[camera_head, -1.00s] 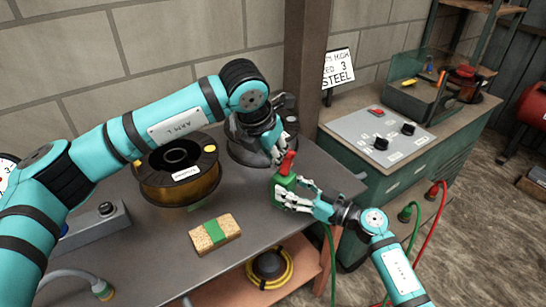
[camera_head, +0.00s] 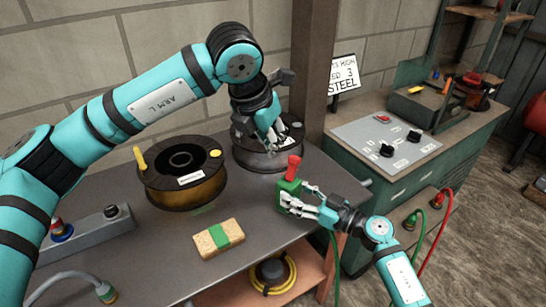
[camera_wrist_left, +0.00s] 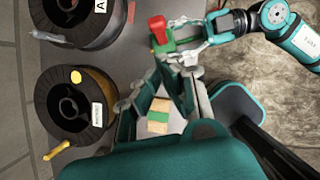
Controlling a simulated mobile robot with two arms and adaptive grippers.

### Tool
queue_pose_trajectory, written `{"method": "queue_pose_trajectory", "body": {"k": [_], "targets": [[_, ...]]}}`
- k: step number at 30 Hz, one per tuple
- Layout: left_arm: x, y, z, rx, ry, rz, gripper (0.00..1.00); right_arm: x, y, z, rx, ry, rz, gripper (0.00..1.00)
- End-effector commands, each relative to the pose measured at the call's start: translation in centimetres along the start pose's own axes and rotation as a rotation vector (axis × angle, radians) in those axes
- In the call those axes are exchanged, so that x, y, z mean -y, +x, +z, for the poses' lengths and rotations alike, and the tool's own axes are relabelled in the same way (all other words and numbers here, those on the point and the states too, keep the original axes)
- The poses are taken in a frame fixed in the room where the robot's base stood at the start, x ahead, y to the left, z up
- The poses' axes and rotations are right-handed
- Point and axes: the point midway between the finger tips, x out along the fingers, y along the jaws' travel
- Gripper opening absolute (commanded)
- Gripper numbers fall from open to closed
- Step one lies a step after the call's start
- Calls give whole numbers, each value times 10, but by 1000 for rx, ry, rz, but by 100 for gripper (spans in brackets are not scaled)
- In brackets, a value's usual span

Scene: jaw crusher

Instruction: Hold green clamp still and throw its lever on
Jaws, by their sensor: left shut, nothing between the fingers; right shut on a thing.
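The green clamp (camera_head: 289,194) is at the right edge of the grey bench, with its red lever (camera_head: 293,167) standing upright on top. My right gripper (camera_head: 298,200) is shut on the clamp from the right. My left gripper (camera_head: 273,142) is shut and empty, a little behind, left of and above the lever, apart from it. In the left wrist view the clamp (camera_wrist_left: 182,46) and the red lever (camera_wrist_left: 158,29) show beyond my left fingers (camera_wrist_left: 158,82). The clamp's lower part is partly hidden by my right fingers.
An amber wire spool (camera_head: 182,180) and a grey spool (camera_head: 262,157) stand on the bench (camera_head: 140,245). A brush-like block with a green band (camera_head: 218,238) lies in front. A post (camera_head: 312,75) rises behind. A control panel (camera_head: 385,138) is at right.

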Motion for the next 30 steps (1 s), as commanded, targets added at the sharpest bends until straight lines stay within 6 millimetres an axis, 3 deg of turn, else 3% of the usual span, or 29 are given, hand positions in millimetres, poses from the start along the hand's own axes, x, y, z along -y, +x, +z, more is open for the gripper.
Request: {"method": "queue_pose_trajectory", "body": {"k": [3, 9, 24, 25, 30], "targets": [[0, -21, 14, 2, -1, 0, 0, 1, 0, 1, 1, 1, -3, 0], [0, -42, 27, -1, 0, 0, 0, 1, 0, 1, 1, 1, -3, 0], [0, -47, 30, -1, 0, -1, 0, 1, 0, 1, 1, 1, -3, 0], [0, -47, 30, -1, 0, -1, 0, 1, 0, 1, 1, 1, -3, 51], [0, -46, 30, -1, 0, -1, 0, 1, 0, 1, 1, 1, -2, 73]]}}
